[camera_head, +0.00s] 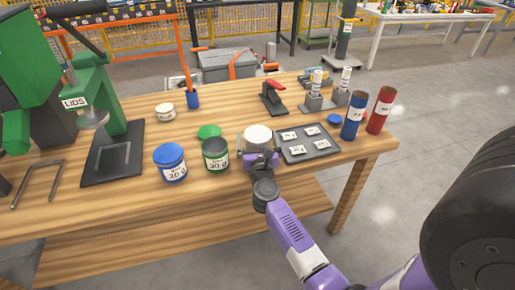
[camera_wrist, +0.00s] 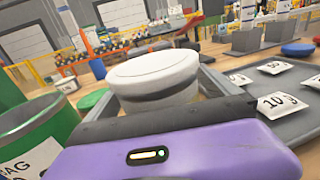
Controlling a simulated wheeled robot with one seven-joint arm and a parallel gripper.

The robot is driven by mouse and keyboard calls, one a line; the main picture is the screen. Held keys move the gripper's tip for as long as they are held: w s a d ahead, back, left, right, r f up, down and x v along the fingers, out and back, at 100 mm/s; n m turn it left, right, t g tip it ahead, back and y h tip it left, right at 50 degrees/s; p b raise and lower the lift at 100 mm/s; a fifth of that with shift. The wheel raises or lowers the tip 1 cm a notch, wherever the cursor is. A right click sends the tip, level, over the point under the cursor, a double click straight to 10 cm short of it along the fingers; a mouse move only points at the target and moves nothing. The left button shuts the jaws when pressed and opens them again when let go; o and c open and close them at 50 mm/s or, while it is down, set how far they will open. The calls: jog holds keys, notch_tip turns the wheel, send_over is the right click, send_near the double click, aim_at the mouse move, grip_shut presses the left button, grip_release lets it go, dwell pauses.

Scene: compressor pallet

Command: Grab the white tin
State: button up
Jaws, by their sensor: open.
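A white tin (camera_head: 257,135) with a round white lid stands upright on the wooden table, directly in front of my gripper (camera_head: 260,153). In the wrist view the white tin (camera_wrist: 155,75) fills the middle, with a dark band below its lid. My gripper is open and its fingers reach along the two sides of the tin. I cannot tell whether they touch it. The tin's lower part is hidden behind my gripper. Another small pale tin (camera_head: 165,111) with a label stands farther back to the left.
A green tin (camera_head: 215,156) stands close on the left, with a blue-lidded tin (camera_head: 170,164) beyond it. A grey tray (camera_head: 322,155) with labelled packets lies close on the right. Blue (camera_head: 353,116) and red (camera_head: 380,111) cylinders stand at the table's right end.

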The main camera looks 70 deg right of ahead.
jog(key=shift+w+d, duration=0.1)
jog(key=shift+d, duration=0.15)
jog(key=c, duration=1.5)
